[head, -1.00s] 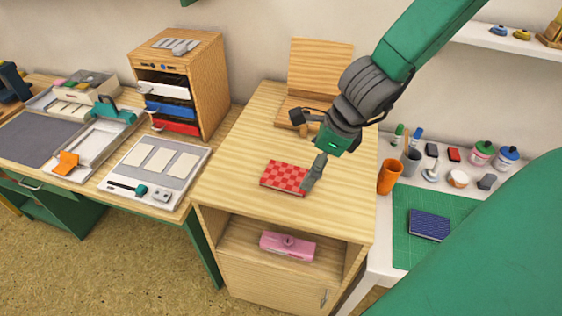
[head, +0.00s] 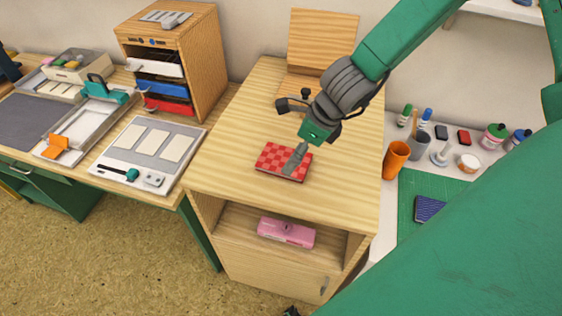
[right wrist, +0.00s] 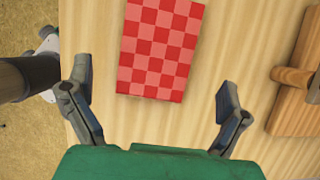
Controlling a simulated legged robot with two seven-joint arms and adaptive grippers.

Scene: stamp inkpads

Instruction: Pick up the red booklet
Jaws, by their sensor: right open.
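The red booklet (head: 271,158), with a checkered red and pink cover, lies flat on the wooden cabinet top (head: 235,165). My right gripper (head: 287,138) is open above it, with one finger overlapping the booklet's right part in the head view. In the right wrist view, the booklet (right wrist: 160,50) lies ahead between the spread fingers of the gripper (right wrist: 154,85), nearer the left finger. The jaws hold nothing; whether a finger touches the booklet I cannot tell. My left gripper is not recognisable in either view.
A wooden stand (head: 323,38) stands at the cabinet's back. A pink case (head: 287,232) sits on the shelf below. A drawer unit (head: 200,55) stands left; an orange cup (head: 396,158) and a green mat (head: 405,205) are right. The cabinet top around the booklet is clear.

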